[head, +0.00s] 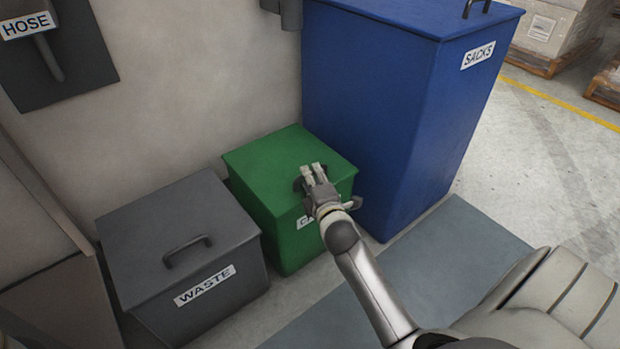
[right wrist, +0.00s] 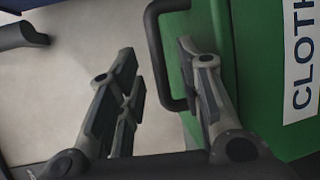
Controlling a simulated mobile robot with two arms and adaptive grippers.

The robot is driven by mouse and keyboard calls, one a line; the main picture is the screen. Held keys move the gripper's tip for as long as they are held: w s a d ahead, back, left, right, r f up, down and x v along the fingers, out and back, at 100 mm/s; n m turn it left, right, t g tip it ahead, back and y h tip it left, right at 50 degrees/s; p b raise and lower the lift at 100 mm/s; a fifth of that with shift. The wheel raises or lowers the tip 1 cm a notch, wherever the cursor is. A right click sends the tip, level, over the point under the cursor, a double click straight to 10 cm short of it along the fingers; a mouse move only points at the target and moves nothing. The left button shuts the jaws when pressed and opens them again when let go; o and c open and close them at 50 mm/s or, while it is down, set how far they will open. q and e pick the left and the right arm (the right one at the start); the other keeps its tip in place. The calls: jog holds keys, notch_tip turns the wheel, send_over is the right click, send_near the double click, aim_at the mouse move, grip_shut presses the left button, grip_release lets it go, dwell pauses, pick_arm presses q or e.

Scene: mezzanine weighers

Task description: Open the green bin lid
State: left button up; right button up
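The green bin (head: 287,236) stands on the floor with its green lid (head: 270,155) down, between a grey bin and a tall blue bin. Its white label, partly hidden by my gripper in the head view, reads "CLOTH" in the right wrist view (right wrist: 302,60). My right gripper (head: 312,171) is over the lid at its dark handle. In the right wrist view the fingers (right wrist: 160,85) are apart. The black handle (right wrist: 155,45) shows between them, nearer the right-hand finger; contact is unclear. My left gripper is not in view.
The grey WASTE bin (head: 178,228) with a handle on its lid stands close on the left. The tall blue SACKS bin (head: 385,110) rises close on the right. A wall is behind. A grey-blue mat (head: 455,245) lies in front. Boxes on pallets (head: 550,35) stand far right.

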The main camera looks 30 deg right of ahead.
jog(key=shift+b+x, duration=0.5)
jog(key=shift+x, duration=1.15)
grip_shut()
